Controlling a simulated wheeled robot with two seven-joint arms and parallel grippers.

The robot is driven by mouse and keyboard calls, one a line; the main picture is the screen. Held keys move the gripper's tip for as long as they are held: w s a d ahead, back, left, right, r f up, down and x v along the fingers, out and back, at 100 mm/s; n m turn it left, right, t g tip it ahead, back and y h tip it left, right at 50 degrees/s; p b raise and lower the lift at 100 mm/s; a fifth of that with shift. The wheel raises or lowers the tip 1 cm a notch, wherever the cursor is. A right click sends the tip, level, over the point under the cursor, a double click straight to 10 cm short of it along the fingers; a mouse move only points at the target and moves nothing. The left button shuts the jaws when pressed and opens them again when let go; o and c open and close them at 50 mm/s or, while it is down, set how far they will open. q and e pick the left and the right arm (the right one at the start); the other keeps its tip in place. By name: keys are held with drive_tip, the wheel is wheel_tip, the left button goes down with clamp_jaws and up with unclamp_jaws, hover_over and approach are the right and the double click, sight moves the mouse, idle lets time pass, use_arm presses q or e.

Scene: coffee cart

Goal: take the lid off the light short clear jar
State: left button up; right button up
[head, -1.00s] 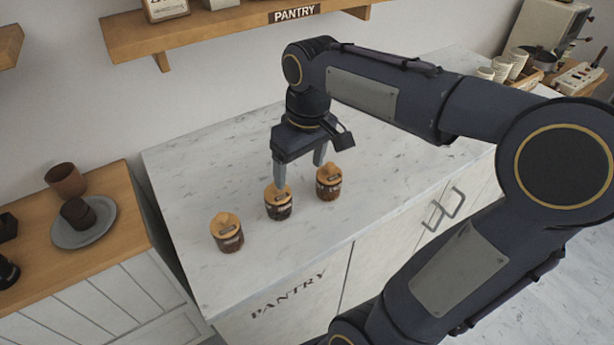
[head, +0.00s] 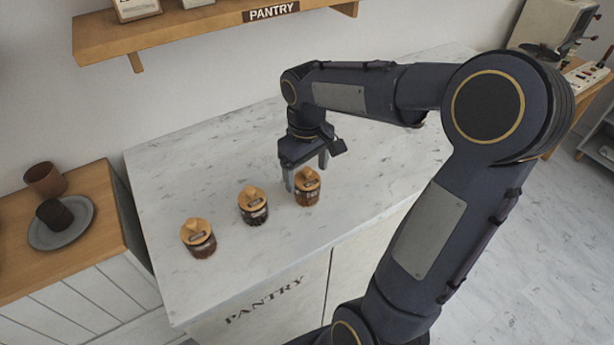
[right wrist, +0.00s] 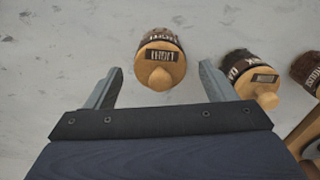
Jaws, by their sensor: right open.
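The light short clear jar (head: 306,197) stands upright at the right end of a row of three on the marble counter. Its round wooden lid (head: 307,178) with a knob is on. In the right wrist view the lid (right wrist: 160,66) carries a label that seems to read LIGHT upside down. My right gripper (head: 306,177) is open and points down close to this jar, just behind it in the head view. In the right wrist view the lid lies between and ahead of the fingers, apart from both. My left gripper is out of view.
Two similar lidded jars, the middle jar (head: 253,206) and the left jar (head: 199,239), stand to the left. A wooden counter (head: 100,190) at left holds a plate (head: 42,237) and brown cups. The marble counter (head: 190,170) behind the jars is clear. A pantry shelf (head: 200,32) hangs above.

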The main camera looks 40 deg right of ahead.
drive_tip(key=c, duration=1.1)
drive_tip(key=shift+o, duration=0.2)
drive_tip(key=shift+r, duration=0.1)
